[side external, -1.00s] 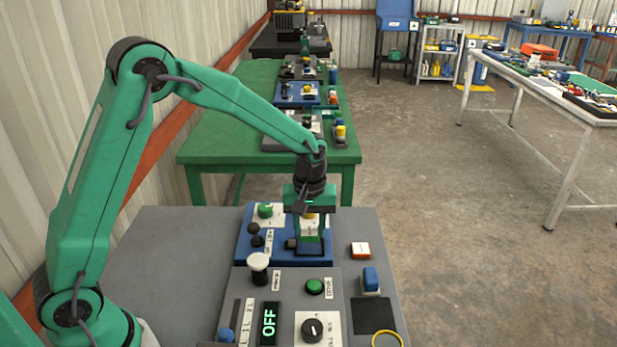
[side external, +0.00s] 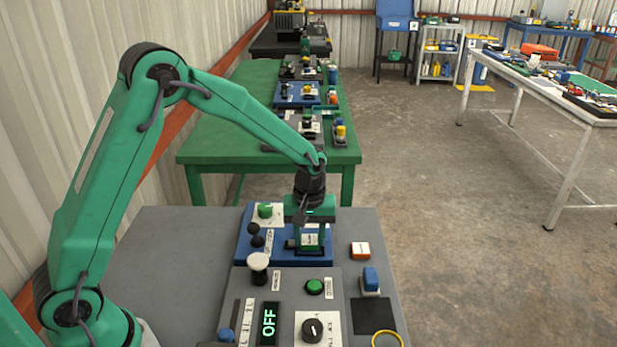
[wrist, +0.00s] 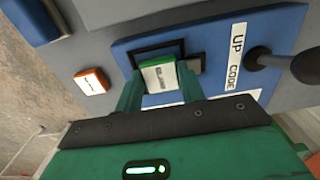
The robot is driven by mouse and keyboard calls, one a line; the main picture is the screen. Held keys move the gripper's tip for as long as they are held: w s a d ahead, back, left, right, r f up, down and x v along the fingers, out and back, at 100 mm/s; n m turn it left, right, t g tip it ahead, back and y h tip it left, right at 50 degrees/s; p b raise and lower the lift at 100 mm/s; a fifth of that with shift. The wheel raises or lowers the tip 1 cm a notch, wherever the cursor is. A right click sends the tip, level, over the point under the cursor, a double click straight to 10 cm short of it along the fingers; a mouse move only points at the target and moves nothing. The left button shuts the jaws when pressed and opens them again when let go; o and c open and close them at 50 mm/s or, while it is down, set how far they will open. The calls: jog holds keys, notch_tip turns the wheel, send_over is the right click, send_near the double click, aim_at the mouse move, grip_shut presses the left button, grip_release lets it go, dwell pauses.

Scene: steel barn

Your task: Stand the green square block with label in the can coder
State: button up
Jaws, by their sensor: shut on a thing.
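The green square block with a white label (wrist: 158,75) is held between the fingers of my gripper (wrist: 160,92). In the side view its label (side external: 310,240) shows between the fingers of my gripper (side external: 310,238). The can coder is the blue panel (wrist: 225,80), also in the side view (side external: 285,252), with a strip reading "UP CODE". A black-framed recess (wrist: 139,56) in the panel lies right at the block, which overlaps it in the wrist view. I cannot tell whether the block's bottom is inside the recess or just above it.
A black ball-topped lever (wrist: 262,57) rises beside the recess, and a green knob (side external: 265,211) sits behind. An orange block with a label (side external: 360,249) and a blue block (side external: 370,281) are on the right. A grey panel reading OFF (side external: 240,285) is in front.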

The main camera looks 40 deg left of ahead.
aim_at(309, 240)
jog(key=o, duration=1)
jog(key=shift+o, duration=0.2)
notch_tip(309, 240, up, 13)
dwell(0.6)
